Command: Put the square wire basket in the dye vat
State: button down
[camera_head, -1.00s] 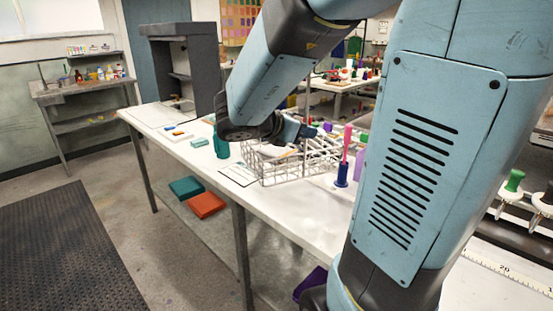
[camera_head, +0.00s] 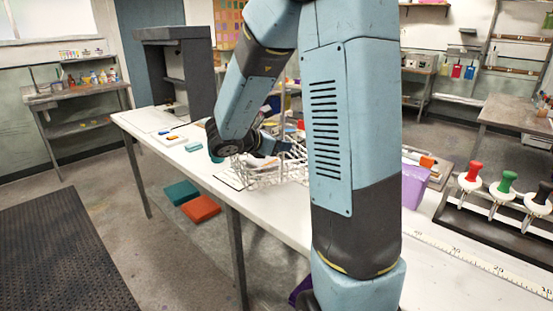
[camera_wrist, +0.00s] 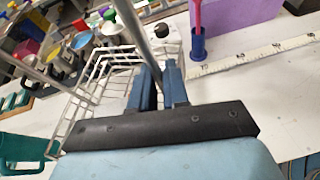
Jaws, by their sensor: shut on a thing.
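The square wire basket (camera_head: 262,178) is a pale metal wire frame over the white worktable, partly hidden behind my arm. In the wrist view the basket (camera_wrist: 92,88) fills the area left of my fingers. My gripper (camera_head: 268,145) is at the basket's top in the head view. In the wrist view my blue gripper fingers (camera_wrist: 158,75) are shut on a thin upright metal rod, which appears to be part of the basket. I cannot tell whether the basket touches the table. I cannot make out the dye vat for certain.
A purple box (camera_head: 414,186) stands right of my arm. A blue holder (camera_wrist: 198,45) with a pink stick stands near the basket.

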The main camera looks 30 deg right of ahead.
aim_at(282, 171)
jog(key=f, duration=0.1)
jog(key=w+f, duration=0.1)
jog(key=f, duration=0.3)
jog(key=shift+w+d, duration=0.1)
jog(key=shift+w, duration=0.3)
jog(key=c, duration=1.1)
grip_release()
